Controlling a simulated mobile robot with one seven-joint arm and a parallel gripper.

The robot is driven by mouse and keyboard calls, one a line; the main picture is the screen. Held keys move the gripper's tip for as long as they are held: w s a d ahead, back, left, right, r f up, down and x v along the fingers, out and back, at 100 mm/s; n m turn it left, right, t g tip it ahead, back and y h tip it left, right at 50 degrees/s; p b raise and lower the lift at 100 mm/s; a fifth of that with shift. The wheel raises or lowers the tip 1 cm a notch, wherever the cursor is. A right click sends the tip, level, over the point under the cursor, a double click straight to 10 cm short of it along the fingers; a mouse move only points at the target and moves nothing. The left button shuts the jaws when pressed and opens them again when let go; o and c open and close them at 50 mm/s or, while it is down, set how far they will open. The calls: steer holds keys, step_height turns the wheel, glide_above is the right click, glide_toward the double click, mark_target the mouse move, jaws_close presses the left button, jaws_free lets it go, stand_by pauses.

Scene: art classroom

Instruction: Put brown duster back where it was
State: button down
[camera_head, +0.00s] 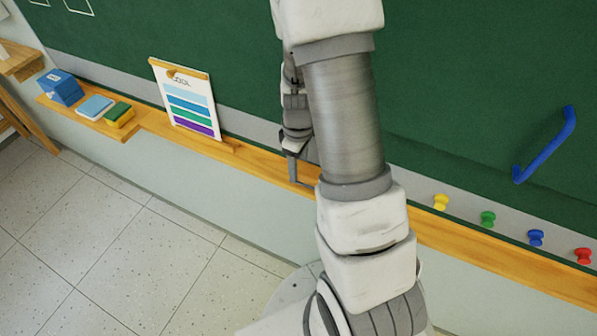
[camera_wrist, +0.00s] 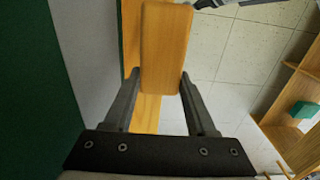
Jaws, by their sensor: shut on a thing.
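The brown duster (camera_wrist: 165,50) is a light brown, wood-coloured block in the wrist view. My gripper (camera_wrist: 159,80) is shut on it, one finger on each side of its near end. The orange-brown wooden ledge (camera_wrist: 146,113) shows beyond the duster, but I cannot tell whether the two touch. In the head view my gripper (camera_head: 300,168) is partly hidden behind my arm, close to the ledge (camera_head: 260,160) below the green board (camera_head: 460,80). I cannot make out the duster in the head view.
A blue box (camera_head: 61,87), a light blue block (camera_head: 95,106) and a green-and-yellow block (camera_head: 119,114) sit on the ledge's left part. A colour chart (camera_head: 187,100) stands right of them. Coloured magnets (camera_head: 488,219) and a blue handle (camera_head: 548,148) are at right.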

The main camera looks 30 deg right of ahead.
mark_target(299, 175)
steer(key=shift+f, duration=1.95)
steer(key=shift+w+d+p, duration=0.1)
steer(key=shift+d+p, duration=0.05)
steer(key=shift+p, duration=0.25)
steer(key=shift+f, duration=0.1)
steer(key=shift+f, duration=0.1)
steer(key=shift+c, duration=1)
jaws_free()
steer(key=shift+w+r+b, duration=0.15)
steer(key=shift+r+b, duration=0.1)
steer(key=shift+r, duration=1.6)
steer(key=shift+w+r+b, duration=0.15)
steer(key=shift+r+b, duration=0.1)
steer(key=shift+r, duration=1.55)
steer(key=shift+s, duration=0.1)
